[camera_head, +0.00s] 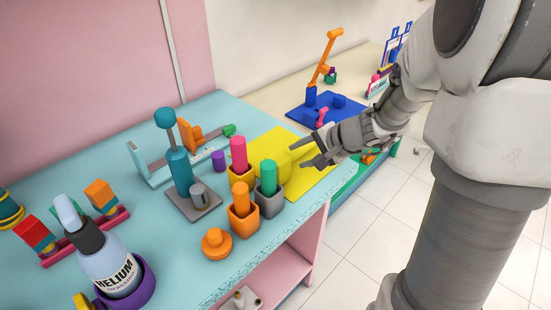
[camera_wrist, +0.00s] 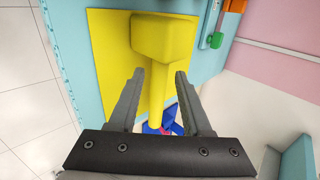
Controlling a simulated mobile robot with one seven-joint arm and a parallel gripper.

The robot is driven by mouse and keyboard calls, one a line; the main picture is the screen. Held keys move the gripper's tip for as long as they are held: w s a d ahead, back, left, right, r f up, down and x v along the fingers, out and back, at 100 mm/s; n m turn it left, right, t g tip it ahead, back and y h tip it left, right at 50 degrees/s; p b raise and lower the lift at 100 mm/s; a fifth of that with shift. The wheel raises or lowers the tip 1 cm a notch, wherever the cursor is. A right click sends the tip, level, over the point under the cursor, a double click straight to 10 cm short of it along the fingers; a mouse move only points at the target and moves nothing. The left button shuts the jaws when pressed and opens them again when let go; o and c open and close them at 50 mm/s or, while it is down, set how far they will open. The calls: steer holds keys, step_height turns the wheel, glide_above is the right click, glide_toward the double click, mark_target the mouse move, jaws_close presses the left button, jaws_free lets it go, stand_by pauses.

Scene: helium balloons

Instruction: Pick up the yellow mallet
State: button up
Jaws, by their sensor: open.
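The yellow mallet lies on a yellow mat (camera_head: 312,184) near the table's right end. In the wrist view its blocky head (camera_wrist: 165,38) is beyond my fingertips, and its handle runs back between my two fingers. The mat also shows in the wrist view (camera_wrist: 108,45). In the head view the mallet (camera_head: 281,163) is hard to tell from the mat, as both are yellow. My gripper (camera_head: 298,156) is open above the mat, pointing at the mallet; it also shows in the wrist view (camera_wrist: 158,75). I cannot tell how far the fingers are above the handle.
Colored pegs in orange and gray cups (camera_head: 243,220) stand just left of the mat. A teal post on a gray base (camera_head: 178,170) and a helium bottle (camera_head: 113,268) are farther left. A blue board (camera_head: 330,108) with a lamp-like orange arm lies behind.

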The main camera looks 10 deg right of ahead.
mark_target(297, 154)
steer(key=b+x, duration=0.1)
steer(key=x, duration=0.5)
jaws_close()
steer(key=shift+r, duration=0.1)
stand_by(1.3)
